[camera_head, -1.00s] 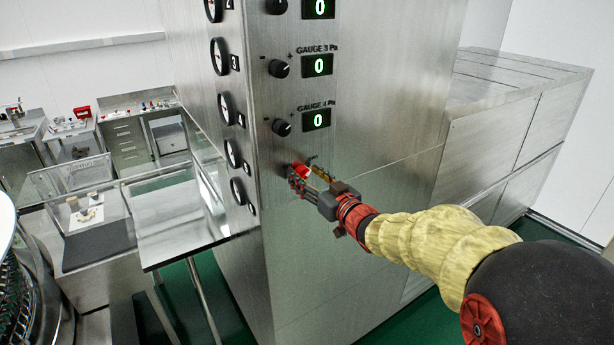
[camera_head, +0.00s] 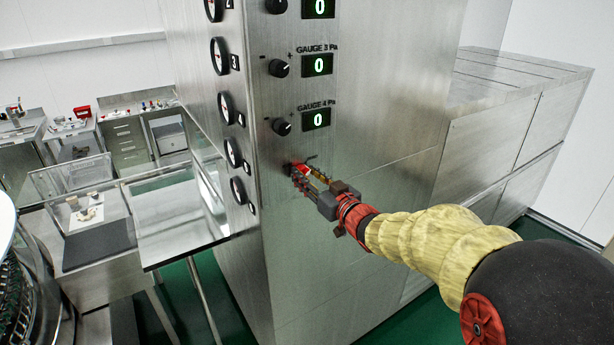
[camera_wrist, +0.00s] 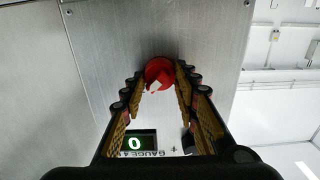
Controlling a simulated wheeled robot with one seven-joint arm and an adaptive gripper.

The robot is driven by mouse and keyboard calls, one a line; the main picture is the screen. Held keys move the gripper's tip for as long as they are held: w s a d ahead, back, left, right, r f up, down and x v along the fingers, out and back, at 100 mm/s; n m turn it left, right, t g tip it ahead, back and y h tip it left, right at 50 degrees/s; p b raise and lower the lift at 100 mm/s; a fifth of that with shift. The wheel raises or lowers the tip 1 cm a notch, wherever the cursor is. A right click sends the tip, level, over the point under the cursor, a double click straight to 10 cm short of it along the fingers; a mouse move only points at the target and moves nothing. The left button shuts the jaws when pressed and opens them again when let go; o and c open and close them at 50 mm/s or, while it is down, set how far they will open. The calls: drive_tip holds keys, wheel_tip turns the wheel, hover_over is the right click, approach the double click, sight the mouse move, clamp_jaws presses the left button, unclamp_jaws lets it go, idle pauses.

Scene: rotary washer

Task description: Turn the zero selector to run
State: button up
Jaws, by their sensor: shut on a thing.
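The zero selector is a red knob (camera_head: 300,169) with a pale mark, low on the steel cabinet's front, below the GAUGE 4 row. It also shows in the wrist view as a round red knob (camera_wrist: 160,73) with a whitish pointer. My gripper (camera_head: 302,171) reaches it from the lower right. In the wrist view its two padded fingers (camera_wrist: 160,85) lie on either side of the knob and are shut on it. The fingers hide part of the knob in the head view, and I cannot read any run label.
The steel cabinet (camera_head: 370,100) carries the GAUGE 4 display (camera_head: 316,119), reading 0, and a black knob (camera_head: 282,127) just above the selector. Round dials (camera_head: 232,152) line its left edge.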

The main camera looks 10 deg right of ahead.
drive_tip(key=shift+f+n+b, duration=0.1)
drive_tip(key=shift+n+b, duration=0.3)
drive_tip(key=shift+b, duration=0.25)
drive_tip(key=n+b, duration=0.8)
drive_tip(key=b, duration=0.1)
drive_tip(key=n+b, duration=0.8)
drive_tip(key=n, duration=0.1)
drive_tip(key=shift+a+f+b, duration=0.2)
drive_tip(key=shift+b, duration=0.15)
drive_tip(key=o, duration=1.1)
drive_tip(key=shift+s+r, duration=0.1)
